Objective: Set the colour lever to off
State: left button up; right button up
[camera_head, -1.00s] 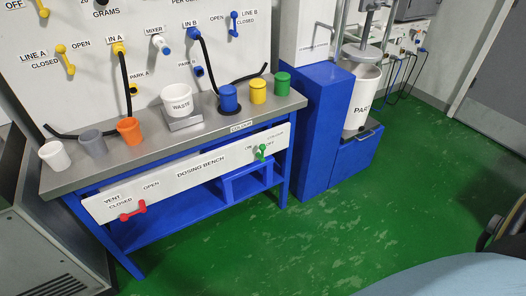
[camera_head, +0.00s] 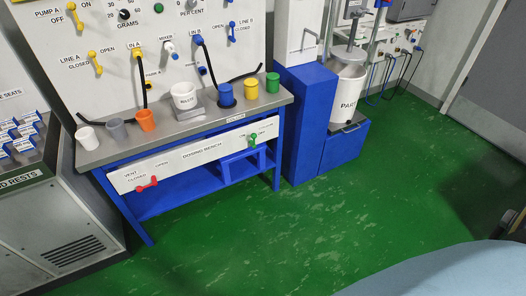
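The colour lever is the green lever (camera_head: 253,140) on the white front panel (camera_head: 190,158) of the dosing bench, at the panel's right end under the colour label. Its handle stands roughly upright; the small lettering beside it is too blurred to read here. A red vent lever (camera_head: 147,184) sits at the panel's left end, lying near level. Neither of my grippers shows in the head view.
Several cups stand along the bench top (camera_head: 190,128), with a white waste pot (camera_head: 184,96) on a scale. A blue cabinet (camera_head: 304,120) stands right of the bench. Green floor (camera_head: 330,230) in front is clear. A grey cabinet (camera_head: 60,230) stands at left.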

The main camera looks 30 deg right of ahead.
aim_at(254, 136)
jog(key=z, duration=0.4)
jog(key=i, duration=1.55)
jog(key=u, duration=0.25)
